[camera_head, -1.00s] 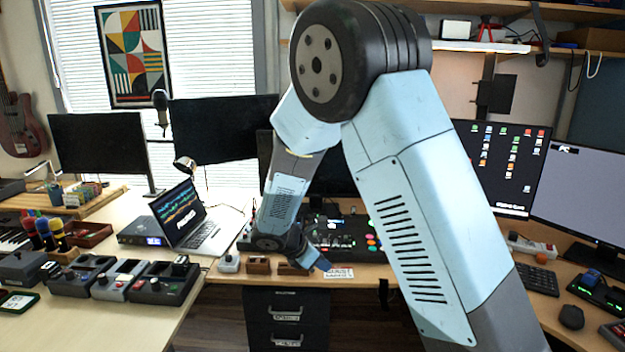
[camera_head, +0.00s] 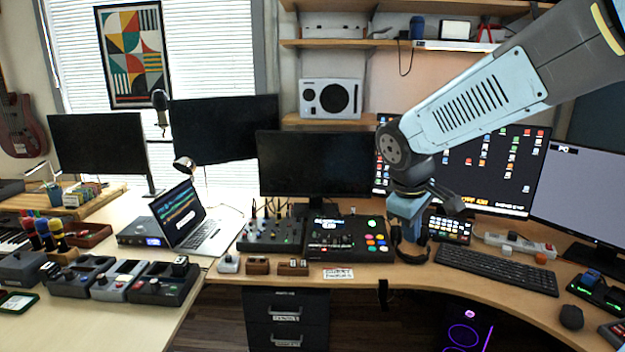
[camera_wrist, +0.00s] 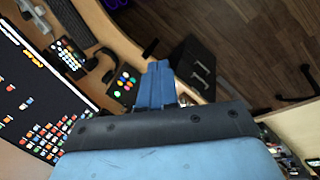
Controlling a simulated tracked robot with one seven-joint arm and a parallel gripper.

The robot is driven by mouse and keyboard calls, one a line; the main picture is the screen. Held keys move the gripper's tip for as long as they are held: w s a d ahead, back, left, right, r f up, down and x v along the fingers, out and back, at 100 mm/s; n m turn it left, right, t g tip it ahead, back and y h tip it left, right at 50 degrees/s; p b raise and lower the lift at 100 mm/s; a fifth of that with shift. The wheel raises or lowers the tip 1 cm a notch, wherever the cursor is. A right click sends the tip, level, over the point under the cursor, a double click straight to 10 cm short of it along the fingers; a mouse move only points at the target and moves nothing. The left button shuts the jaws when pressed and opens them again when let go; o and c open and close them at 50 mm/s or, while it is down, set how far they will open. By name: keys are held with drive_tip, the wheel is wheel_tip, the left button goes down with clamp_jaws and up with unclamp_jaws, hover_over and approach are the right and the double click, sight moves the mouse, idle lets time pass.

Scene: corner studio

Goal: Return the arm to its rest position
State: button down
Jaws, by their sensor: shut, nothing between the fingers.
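My arm shows in the head view, coming in from the upper right over the desk and in front of the wide monitor. My gripper (camera_head: 408,222) hangs at its end, pointing down near the headphones (camera_head: 412,255) and the control panel with coloured buttons (camera_head: 350,240). I cannot tell from the head view whether it touches the headphones. In the wrist view my gripper (camera_wrist: 156,82) has its two blue fingers side by side, shut and empty. The control panel also shows in the wrist view (camera_wrist: 124,86), beyond the fingers.
A keyboard (camera_head: 495,268) and a white power strip (camera_head: 515,244) lie to the right of my gripper. A middle monitor (camera_head: 314,163) stands behind left, and an open laptop (camera_head: 187,222) is further left. Black drawers (camera_head: 286,318) stand under the desk. Bare desk (camera_head: 430,277) shows at the front edge.

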drive_tip(key=s+d+r+m+t+y, duration=0.1)
drive_tip(key=s+r+m, duration=0.2)
drive_tip(key=s, duration=0.4)
drive_tip(key=s+d+r+m+t+y, duration=0.1)
drive_tip(key=s+d+r+m, duration=0.1)
drive_tip(key=s+m, duration=0.3)
drive_tip(key=shift+s+d+r+m+t, duration=0.3)
drive_tip(key=shift+s+r+m+t, duration=0.1)
drive_tip(key=shift+s, duration=0.5)
drive_tip(key=c, duration=1.9)
unclamp_jaws()
